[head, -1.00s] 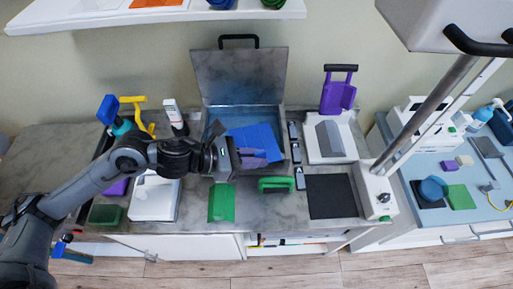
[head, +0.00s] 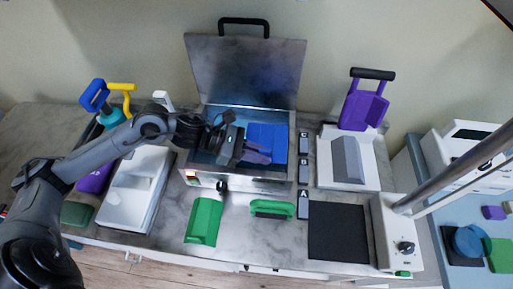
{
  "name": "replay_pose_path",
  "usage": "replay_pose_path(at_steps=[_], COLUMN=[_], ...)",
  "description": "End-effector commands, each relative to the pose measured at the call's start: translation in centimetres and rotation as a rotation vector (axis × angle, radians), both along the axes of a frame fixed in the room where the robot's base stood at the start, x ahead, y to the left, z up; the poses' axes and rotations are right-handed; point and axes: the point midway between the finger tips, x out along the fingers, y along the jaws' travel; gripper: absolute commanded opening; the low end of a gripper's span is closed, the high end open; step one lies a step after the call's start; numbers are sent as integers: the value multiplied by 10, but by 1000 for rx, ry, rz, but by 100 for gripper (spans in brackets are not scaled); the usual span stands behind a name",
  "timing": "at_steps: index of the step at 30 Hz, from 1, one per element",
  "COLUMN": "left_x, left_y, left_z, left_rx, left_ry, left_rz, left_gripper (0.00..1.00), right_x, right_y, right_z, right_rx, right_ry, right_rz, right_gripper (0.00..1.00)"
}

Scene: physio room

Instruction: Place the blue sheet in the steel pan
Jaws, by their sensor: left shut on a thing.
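The steel pan (head: 292,158) is an open metal box at the middle of the counter, with its lid (head: 245,72) raised behind it. The blue sheet (head: 268,138) shows within the pan's opening, toward its right side; whether it touches the floor of the pan I cannot tell. My left gripper (head: 257,153) reaches over the pan from the left and is shut on the blue sheet at its near left part. The fingers hide some of the sheet. My right gripper is out of view.

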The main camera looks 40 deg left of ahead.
Motion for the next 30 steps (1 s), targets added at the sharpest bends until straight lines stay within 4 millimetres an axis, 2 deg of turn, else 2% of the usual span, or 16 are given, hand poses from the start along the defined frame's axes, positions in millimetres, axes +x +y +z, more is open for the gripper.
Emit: replay_pose_path(at_steps=[6, 11, 17, 24, 30], left_x=[31, 42, 46, 45, 45], left_y=[28, 40, 43, 43, 43], left_z=[-24, -34, -41, -70, -78], left_rx=[-2, -1, -2, -3, 0], left_ry=[-2, -2, -1, 1, -1], left_rz=[3, 2, -1, 0, 0], left_gripper=[0, 0, 0, 0, 0], right_x=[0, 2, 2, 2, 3], right_y=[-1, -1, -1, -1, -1], right_z=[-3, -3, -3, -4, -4], right_rx=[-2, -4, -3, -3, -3], right_ry=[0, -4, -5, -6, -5], right_rz=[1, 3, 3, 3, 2], right_gripper=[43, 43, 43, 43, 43])
